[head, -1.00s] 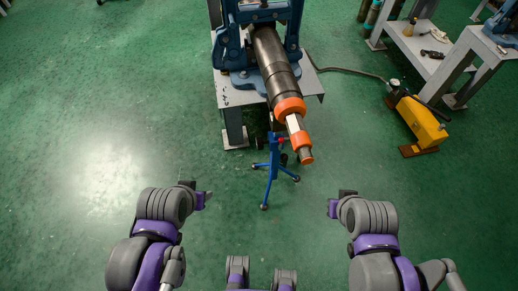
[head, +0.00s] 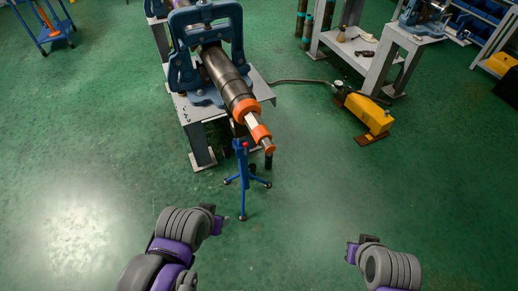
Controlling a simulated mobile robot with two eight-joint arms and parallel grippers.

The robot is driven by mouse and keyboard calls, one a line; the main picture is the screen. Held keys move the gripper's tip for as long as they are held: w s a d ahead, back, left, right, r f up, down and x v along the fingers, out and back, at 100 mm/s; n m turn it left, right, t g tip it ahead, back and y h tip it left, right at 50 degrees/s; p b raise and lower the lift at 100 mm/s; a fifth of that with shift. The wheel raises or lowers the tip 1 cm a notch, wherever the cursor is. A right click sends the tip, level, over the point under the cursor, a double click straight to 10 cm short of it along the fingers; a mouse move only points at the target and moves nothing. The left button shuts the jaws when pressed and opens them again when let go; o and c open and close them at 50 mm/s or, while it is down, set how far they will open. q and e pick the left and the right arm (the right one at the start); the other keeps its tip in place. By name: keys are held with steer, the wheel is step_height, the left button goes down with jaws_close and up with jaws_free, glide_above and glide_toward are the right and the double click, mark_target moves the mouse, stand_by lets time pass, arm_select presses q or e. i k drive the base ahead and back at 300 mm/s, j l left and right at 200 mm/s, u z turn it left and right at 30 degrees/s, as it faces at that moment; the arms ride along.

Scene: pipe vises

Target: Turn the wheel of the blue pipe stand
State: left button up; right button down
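The blue pipe stand (head: 242,170) is a small tripod on the green floor, under the free end of a long dark pipe (head: 226,75) with orange collars. A small red part (head: 246,144) shows near the stand's top. The wheel cannot be made out clearly; the pipe end covers part of the stand's head. My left gripper (head: 217,222) is below and left of the stand in the picture, apart from it. My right gripper (head: 352,252) is lower right, well apart from it. Both seem empty, but their finger openings are too small to judge.
A blue vise (head: 207,25) on a grey metal table (head: 194,113) holds the pipe. A yellow pump (head: 367,115) with a hose lies on the floor to the right. A workbench (head: 350,48) stands behind it. The floor before the stand is clear.

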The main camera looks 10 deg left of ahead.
mark_target(227, 153)
steer(key=z, duration=2.15)
steer(key=j+z, duration=0.1)
steer(key=z, duration=0.3)
steer(key=k+z, duration=0.1)
steer(key=z, duration=0.7)
steer(key=k+j, duration=0.25)
steer(key=k, duration=0.25)
steer(key=k+j, duration=0.2)
steer(key=k, duration=0.25)
steer(key=k+j, duration=0.25)
steer(key=k, duration=0.25)
steer(key=k+j, duration=0.25)
steer(key=k, duration=0.25)
steer(key=k+j, duration=0.25)
steer(key=k, duration=0.2)
steer(key=k+j, duration=0.2)
steer(key=k, duration=0.3)
steer(key=i+j, duration=0.1)
steer(key=j, duration=0.2)
steer(key=i+j, duration=0.1)
steer(key=j, duration=0.2)
steer(key=i+j, duration=0.1)
steer(key=j, duration=0.2)
steer(key=z, duration=0.05)
